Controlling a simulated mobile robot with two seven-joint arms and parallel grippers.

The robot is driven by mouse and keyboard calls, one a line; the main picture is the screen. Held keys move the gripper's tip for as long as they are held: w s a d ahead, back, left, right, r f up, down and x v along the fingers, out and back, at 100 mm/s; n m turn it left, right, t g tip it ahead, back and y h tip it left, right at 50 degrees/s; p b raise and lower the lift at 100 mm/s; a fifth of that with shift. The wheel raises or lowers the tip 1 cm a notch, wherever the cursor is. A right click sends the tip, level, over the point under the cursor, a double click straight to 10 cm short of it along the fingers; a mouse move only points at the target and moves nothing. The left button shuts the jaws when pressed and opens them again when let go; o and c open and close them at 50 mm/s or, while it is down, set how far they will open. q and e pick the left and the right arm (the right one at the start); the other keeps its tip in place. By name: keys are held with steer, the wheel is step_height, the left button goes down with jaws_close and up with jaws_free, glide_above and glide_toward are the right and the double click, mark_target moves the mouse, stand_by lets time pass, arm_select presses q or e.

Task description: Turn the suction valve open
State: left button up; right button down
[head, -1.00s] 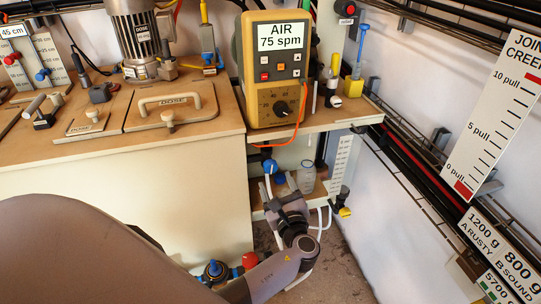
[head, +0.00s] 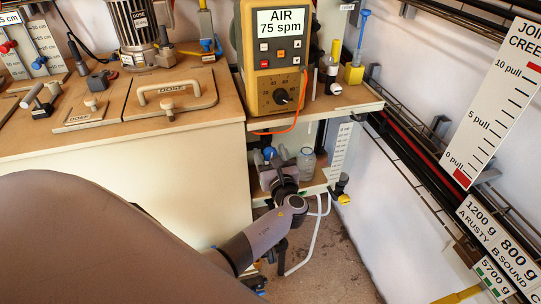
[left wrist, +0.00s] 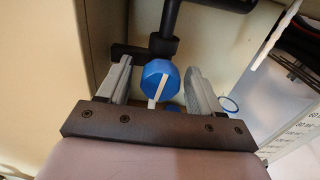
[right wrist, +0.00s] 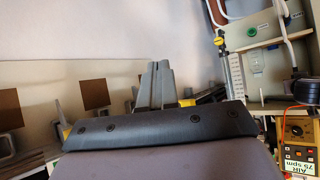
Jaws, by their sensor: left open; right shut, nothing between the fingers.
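A blue valve knob (left wrist: 160,76) with a white stripe sits on a dark pipe in the left wrist view. No label shows on it, so I cannot tell for sure that it is the suction valve. My left gripper (left wrist: 158,68) is open, with one finger on each side of the knob; small gaps show. In the head view my left gripper (head: 272,160) is at the lower shelf, beside a blue knob (head: 269,153), and partly hides the fittings there. My right gripper (right wrist: 158,70) is shut and empty, away from the valve.
A yellow pump controller (head: 278,65) stands on the shelf above, with an orange cable hanging down. A clear bottle (head: 306,165) stands just right of my left gripper. A white hose (head: 317,228) hangs below. The cream cabinet wall (head: 190,192) is close on the left.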

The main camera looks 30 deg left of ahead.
arm_select(q)
steer(key=c, duration=1)
steer(key=shift+f+n+b, duration=0.1)
steer(key=shift+n+b, duration=0.35)
steer(key=shift+n, duration=0.05)
steer(key=shift+c, duration=0.2)
steer(key=o, duration=1)
steer(key=shift+o, duration=0.2)
steer(key=p+v, duration=0.1)
steer(key=v, duration=0.6)
steer(key=shift+s+d, duration=0.15)
